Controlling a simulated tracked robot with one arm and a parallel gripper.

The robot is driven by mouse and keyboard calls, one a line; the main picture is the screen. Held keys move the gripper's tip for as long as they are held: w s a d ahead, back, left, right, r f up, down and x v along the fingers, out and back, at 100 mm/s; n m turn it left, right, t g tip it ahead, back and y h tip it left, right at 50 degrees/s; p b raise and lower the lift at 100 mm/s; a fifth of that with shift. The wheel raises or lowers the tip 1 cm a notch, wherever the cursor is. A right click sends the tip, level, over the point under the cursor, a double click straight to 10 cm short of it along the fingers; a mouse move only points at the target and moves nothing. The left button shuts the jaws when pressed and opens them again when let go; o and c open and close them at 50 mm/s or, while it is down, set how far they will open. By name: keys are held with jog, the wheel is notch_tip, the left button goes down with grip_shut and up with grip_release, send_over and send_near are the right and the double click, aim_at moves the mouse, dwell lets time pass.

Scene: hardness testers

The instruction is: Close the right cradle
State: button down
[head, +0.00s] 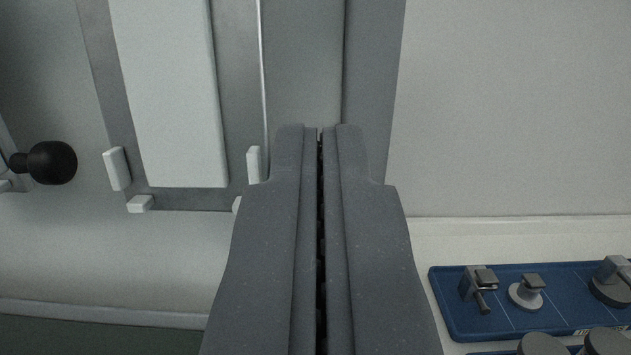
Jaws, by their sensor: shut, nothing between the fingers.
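My gripper (320,132) is shut and empty, its two grey fingers pointing up the picture at the centre. Just left of the fingertips is a grey frame (105,70) holding a pale rectangular block (170,90), with small white tabs at its lower corners. It may be part of a cradle, but I cannot tell for sure. A grey vertical panel (373,70) stands right behind the fingertips. I cannot tell whether the fingers touch anything. The lower right part of the frame is hidden behind the gripper.
A black ball knob (52,162) sticks out at the far left. At lower right, a blue tray (445,315) holds several small metal fixtures, including a clamp (480,282) and a round stand (526,292). The pale wall (510,110) at upper right is bare.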

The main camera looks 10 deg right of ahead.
jog(key=s+a+b, duration=0.1)
jog(key=s+b, duration=0.2)
jog(key=s, duration=0.3)
jog(key=s+a+r+b, duration=0.1)
jog(key=s+b, duration=0.2)
jog(key=s, duration=0.4)
jog(key=shift+s+a+r, duration=0.2)
jog(key=shift+a, duration=0.05)
jog(key=shift+r, duration=0.1)
jog(key=w+g+p, duration=0.1)
jog(key=p, duration=0.6)
jog(key=w+r+g+p, duration=0.1)
jog(key=g+p, duration=0.1)
jog(key=p, duration=0.6)
jog(key=w+r+g+p, duration=0.1)
jog(key=g+p, duration=0.1)
jog(key=p, duration=0.5)
jog(key=shift+d+y+p, duration=0.35)
jog(key=shift+y+p, duration=0.05)
jog(key=shift+g, duration=0.3)
jog(key=shift+p, duration=0.35)
